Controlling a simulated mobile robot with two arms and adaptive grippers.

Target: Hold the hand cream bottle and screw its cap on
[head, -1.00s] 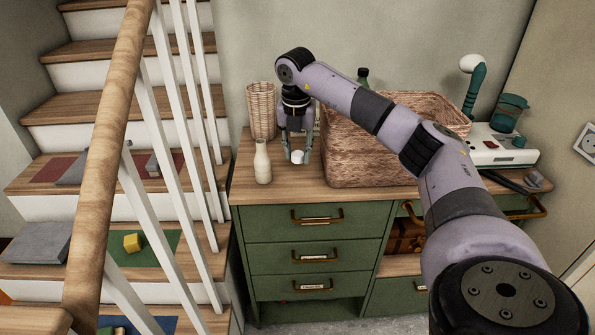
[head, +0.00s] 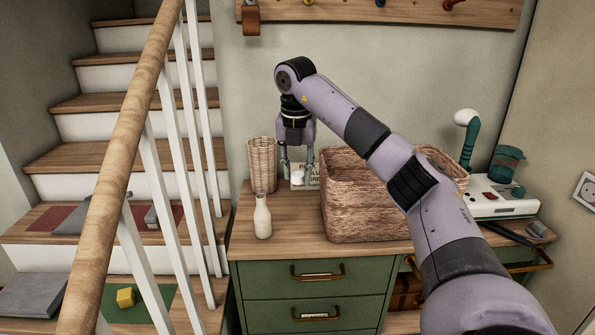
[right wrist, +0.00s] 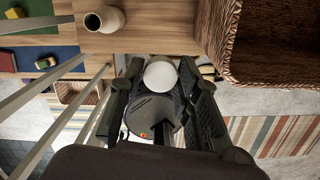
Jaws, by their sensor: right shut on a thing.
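The hand cream bottle (head: 262,218), cream-coloured with a narrow neck, stands upright on the wooden dresser top, left of my right gripper. In the right wrist view the bottle (right wrist: 108,18) shows a dark opening at its uncapped mouth. My right gripper (head: 297,172) points down above the dresser, to the right of and higher than the bottle. It is shut on a round white cap (right wrist: 160,74), held between the fingertips and apart from the bottle. In the head view the cap is small and hard to make out. My left gripper is not in view.
A large wicker basket (head: 365,215) stands close on the right. A slim woven basket (head: 262,165) stands behind the bottle, and a small printed sign (head: 308,176) is behind my gripper. The stair railing (head: 120,165) borders the left. The dresser top around the bottle is clear.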

